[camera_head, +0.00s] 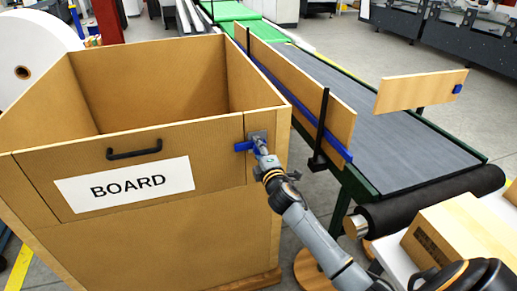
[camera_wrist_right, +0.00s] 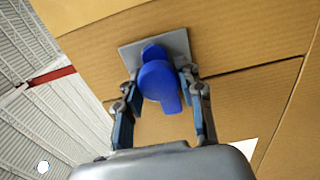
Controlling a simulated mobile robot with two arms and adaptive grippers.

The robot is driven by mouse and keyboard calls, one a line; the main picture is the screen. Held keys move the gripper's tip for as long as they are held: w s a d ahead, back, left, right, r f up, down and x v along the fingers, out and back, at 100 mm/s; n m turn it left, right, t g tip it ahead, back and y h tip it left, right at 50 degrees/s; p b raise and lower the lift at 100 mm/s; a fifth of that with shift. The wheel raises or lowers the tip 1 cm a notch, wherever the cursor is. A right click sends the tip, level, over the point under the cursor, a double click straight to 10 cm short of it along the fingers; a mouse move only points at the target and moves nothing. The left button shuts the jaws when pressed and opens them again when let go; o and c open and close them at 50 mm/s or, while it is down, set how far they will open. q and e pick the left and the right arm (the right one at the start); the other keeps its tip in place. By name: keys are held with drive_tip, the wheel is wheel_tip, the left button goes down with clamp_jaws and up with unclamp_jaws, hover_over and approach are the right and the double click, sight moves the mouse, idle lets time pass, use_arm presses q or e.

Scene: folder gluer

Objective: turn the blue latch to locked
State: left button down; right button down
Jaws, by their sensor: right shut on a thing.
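The blue latch (camera_head: 243,146) is on a grey plate (camera_head: 257,136) at the upper right corner of the front of the cardboard box marked BOARD (camera_head: 62,157). In the head view its blue handle points left, about level. My right gripper (camera_head: 262,150) reaches it from the front right and partly hides it. In the right wrist view the blue latch (camera_wrist_right: 158,80) sits between the two fingers of my right gripper (camera_wrist_right: 164,95), which is shut on it. My left gripper is not in view.
A black handle (camera_head: 134,152) is on the box front, left of the latch. A conveyor (camera_head: 375,130) with a wooden side board (camera_head: 300,85) runs to the right. A carton (camera_head: 460,235) lies at the lower right. Open floor shows between box and conveyor.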

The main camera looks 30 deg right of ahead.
drive_tip(key=c, duration=0.8)
unclamp_jaws()
drive_tip(key=shift+c, duration=0.2)
drive_tip(key=shift+s+a, duration=0.1)
drive_tip(key=shift+s, duration=0.05)
drive_tip(key=v, duration=1.1)
drive_tip(key=shift+s, duration=0.35)
drive_tip(key=shift+f, duration=0.15)
